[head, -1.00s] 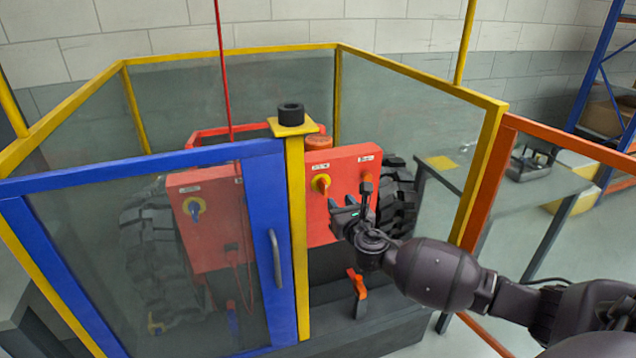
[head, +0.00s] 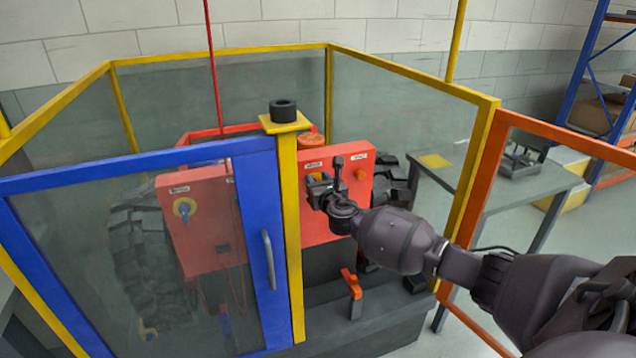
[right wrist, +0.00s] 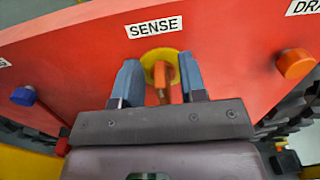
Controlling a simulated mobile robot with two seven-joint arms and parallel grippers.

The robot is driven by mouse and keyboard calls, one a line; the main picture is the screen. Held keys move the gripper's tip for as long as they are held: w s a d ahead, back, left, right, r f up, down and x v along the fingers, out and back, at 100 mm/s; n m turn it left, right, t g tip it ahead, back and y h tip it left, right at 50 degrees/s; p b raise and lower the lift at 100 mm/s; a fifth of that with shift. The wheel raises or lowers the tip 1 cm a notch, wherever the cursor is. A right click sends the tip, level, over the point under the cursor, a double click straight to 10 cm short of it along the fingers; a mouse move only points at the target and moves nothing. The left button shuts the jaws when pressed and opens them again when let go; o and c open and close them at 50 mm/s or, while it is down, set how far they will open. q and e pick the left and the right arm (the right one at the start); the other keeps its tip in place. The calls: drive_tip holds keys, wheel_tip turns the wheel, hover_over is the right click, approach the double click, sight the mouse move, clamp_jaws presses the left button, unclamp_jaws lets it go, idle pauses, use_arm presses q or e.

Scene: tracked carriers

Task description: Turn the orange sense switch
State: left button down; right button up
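The sense switch (right wrist: 163,72) has an orange handle on a yellow round plate, on a red panel under a label reading SENSE. Its handle points roughly up and down in the right wrist view. My right gripper (right wrist: 160,82) is open, with one finger on each side of the handle and a visible gap on both sides. In the head view my right gripper (head: 318,188) is at the red panel (head: 325,228) and mostly covers the switch. My left gripper is not in view.
An orange knob (right wrist: 295,63) is right of the switch and a blue knob (right wrist: 23,96) is to the left. A yellow post (head: 290,235) and blue-framed door (head: 262,240) stand left of my arm. An orange-framed panel (head: 485,185) stands to the right.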

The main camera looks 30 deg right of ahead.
clamp_jaws()
